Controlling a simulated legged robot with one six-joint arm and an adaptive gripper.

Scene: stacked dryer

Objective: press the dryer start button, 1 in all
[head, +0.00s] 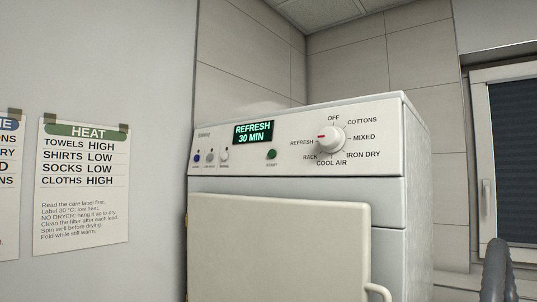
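The white dryer (297,134) stands in the middle of the head view, with its control panel facing me. The start button (271,154) is a small round green button on the panel, below and right of the display, with a tiny label under it. The lit display (253,132) reads REFRESH 30 MIN. The program dial (330,139) is white, and its red mark points left toward REFRESH. Nothing touches the button or covers it. My gripper cannot be made out in this view.
Small blue (197,157), grey (209,156) and white (224,155) controls sit left of the start button. The door (280,245) below looks shut. A HEAT chart (85,180) hangs on the left wall. A window (510,150) is at right. A grey curved piece shows bottom right.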

